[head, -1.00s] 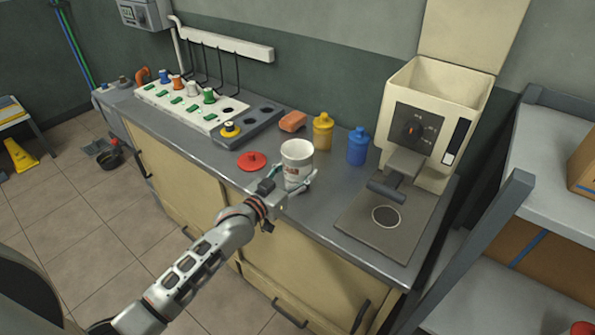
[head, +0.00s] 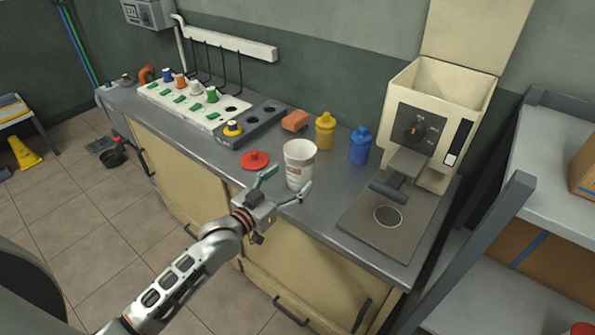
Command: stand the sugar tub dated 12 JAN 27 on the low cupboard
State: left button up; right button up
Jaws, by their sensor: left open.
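A white tub (head: 299,160) with an open top and a small printed label stands upright on the grey top of the low cupboard (head: 232,178). The label is too small for me to read a date. A red lid with a knob (head: 255,160) lies on the top just left of the tub. My left gripper (head: 284,186) is open at the tub's near side, its fingers spread and apart from the tub, with nothing held. My right gripper is not in view.
A yellow bottle (head: 325,132), a blue bottle (head: 359,146) and an orange block (head: 295,121) stand behind the tub. A cream press machine (head: 425,125) is to the right. A white panel with coloured knobs (head: 190,105) is to the left. A grey shelf post (head: 470,250) rises at right.

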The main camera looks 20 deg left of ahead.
pick_arm(q)
jog(key=v, duration=0.6)
jog(key=s+d+f+g+y, duration=0.2)
jog(key=s+f+g, duration=0.3)
jog(key=s+f, duration=1.5)
jog(key=shift+s+d+m+g+y, duration=0.35)
jog(key=shift+s+d, duration=0.2)
jog(key=shift+s, duration=0.35)
jog(key=shift+f, duration=0.15)
